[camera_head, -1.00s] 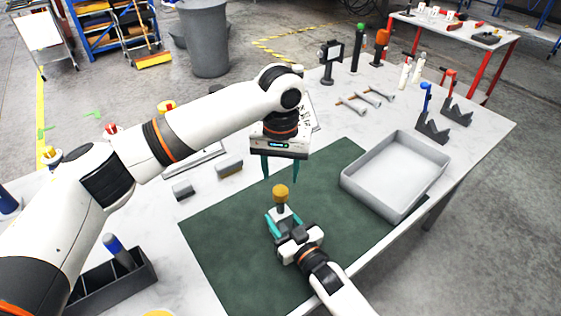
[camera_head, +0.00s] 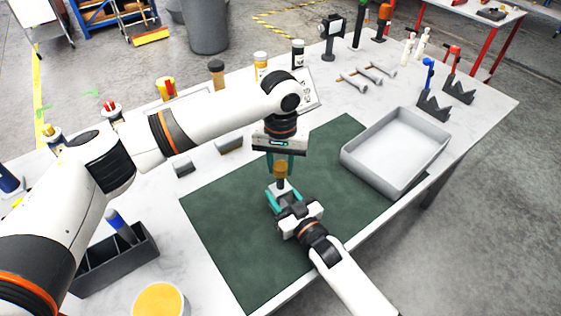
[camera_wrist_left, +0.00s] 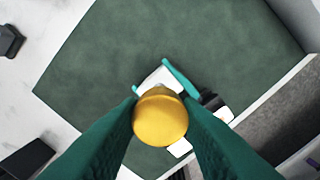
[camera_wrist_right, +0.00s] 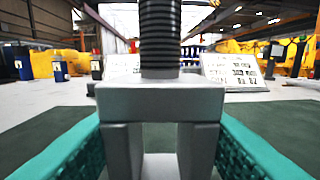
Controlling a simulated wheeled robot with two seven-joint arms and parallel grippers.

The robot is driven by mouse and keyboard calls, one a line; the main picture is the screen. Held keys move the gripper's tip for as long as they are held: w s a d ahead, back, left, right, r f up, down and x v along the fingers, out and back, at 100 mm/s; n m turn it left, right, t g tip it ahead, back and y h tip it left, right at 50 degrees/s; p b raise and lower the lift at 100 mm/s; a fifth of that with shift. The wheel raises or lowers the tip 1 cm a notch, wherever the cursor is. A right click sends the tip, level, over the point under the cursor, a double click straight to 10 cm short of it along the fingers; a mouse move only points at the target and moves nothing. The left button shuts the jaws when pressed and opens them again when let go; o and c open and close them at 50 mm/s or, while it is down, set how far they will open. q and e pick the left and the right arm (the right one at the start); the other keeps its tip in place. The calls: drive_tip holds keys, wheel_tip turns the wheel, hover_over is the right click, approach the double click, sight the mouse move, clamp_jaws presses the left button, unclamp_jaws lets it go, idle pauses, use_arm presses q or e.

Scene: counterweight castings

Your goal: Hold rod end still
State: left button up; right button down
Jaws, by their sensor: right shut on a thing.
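A grey forked rod end (camera_wrist_right: 160,103) fills the middle of the right wrist view, with a dark threaded rod (camera_wrist_right: 160,40) rising upright from it. My right gripper (camera_head: 280,198) is shut on the rod end from the front, one teal finger on each side. A yellow round cap (camera_head: 280,169) tops the rod; it also shows in the left wrist view (camera_wrist_left: 160,120). My left gripper (camera_wrist_left: 160,108) points down over the cap. Its open fingers flank the cap closely; contact is unclear. The cap hides part of the rod below.
The assembly is over a green mat (camera_head: 235,245). A grey tray (camera_head: 395,185) lies to the right. A dark compartment box (camera_head: 112,265) and a yellow-topped container (camera_head: 159,300) are at left. Grey blocks lie behind the mat; bolts (camera_head: 367,76) lie farther back.

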use_arm(q)
drive_tip(key=shift+c, duration=0.7)
drive_tip(key=m, duration=1.2)
drive_tip(key=o, duration=1.2)
wheel_tip(320, 180, up, 12)
